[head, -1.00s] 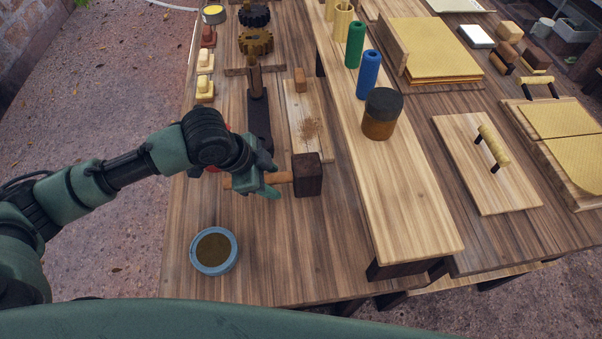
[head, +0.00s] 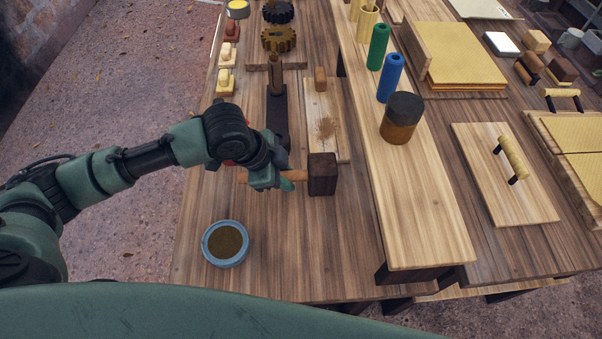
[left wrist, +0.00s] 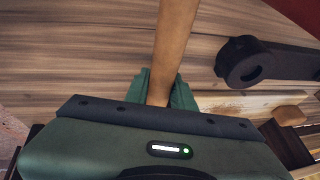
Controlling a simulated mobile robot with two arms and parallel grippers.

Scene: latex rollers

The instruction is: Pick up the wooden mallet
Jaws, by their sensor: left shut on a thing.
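The wooden mallet has a dark block head (head: 322,174) and a lighter wooden handle that runs to the left. My left gripper (head: 278,180) is shut around the handle, left of the head. In the left wrist view the handle (left wrist: 175,45) rises from between the green fingers of my left gripper (left wrist: 160,98). I cannot tell how far the mallet is from the table top. My right gripper is not in view.
A blue bowl with brown contents (head: 226,243) stands in front of the gripper. A dark tool with an upright wooden handle (head: 276,108) and a light board (head: 322,112) lie behind. A raised plank (head: 425,205) with a jar (head: 401,117) is to the right.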

